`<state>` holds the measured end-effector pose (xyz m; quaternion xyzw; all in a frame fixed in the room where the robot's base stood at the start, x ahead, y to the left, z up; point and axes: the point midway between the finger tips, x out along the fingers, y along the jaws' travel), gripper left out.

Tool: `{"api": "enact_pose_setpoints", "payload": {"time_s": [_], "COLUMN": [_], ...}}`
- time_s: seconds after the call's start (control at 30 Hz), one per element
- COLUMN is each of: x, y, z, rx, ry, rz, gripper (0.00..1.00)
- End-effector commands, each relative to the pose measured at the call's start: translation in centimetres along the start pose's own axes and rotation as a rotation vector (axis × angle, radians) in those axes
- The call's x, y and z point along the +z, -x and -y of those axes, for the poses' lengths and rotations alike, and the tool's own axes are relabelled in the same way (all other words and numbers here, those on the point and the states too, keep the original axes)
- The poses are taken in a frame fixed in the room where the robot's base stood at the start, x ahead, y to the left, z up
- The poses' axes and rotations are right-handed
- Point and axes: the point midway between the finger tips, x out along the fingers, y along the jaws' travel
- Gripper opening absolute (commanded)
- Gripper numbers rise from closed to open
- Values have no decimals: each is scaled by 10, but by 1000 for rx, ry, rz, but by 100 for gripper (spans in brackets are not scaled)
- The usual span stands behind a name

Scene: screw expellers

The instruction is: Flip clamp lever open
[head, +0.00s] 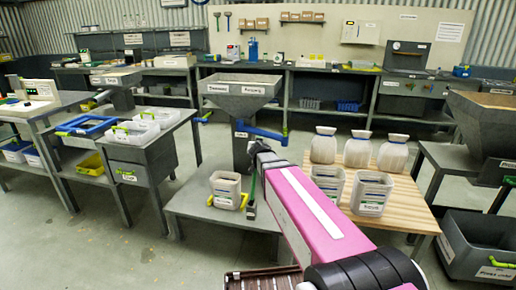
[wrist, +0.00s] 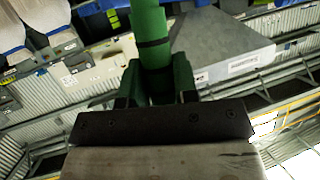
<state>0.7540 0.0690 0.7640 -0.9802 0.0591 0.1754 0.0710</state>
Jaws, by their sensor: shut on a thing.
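A grey screw expeller with a wide hopper (head: 240,84) stands on the low grey table, and the hopper also shows tilted in the wrist view (wrist: 222,50). A blue bar (head: 262,132) with a green end runs out on its right. In the wrist view my gripper (wrist: 157,88) is shut, its dark green fingers on either side of a thick green lever handle (wrist: 150,28) with a dark band. In the head view my gripper (head: 256,150) is at the expeller's lower body, mostly hidden by my pink arm. The clamp's own joint cannot be made out.
A labelled bin (head: 226,190) stands on the low table left of my arm. A wooden table (head: 405,205) with white sacks and two bins is to the right. A grey bench (head: 140,152) with trays is to the left, with open floor between.

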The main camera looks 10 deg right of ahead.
Motion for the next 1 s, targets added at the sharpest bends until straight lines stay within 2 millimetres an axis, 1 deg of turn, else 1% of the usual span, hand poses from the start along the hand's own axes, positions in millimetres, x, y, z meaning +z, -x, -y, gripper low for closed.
{"api": "enact_pose_setpoints", "payload": {"time_s": [0.03,0.1,0.13,0.2,0.5,0.67,0.77,0.87,1.0], "x": [3,3,3,3,2,2,2,2,2], "y": [1,1,1,1,2,10,22,38,65], "z": [-6,-6,-6,-6,-4,-4,-4,-4,-5], "rx": [15,15,15,15,11,10,9,9,10], "ry": [-7,-7,-7,-6,-3,-2,-2,-2,-3], "rz": [10,10,11,10,7,6,6,5,6], "gripper": [0,0,34,53,53,53,53,53,53]}}
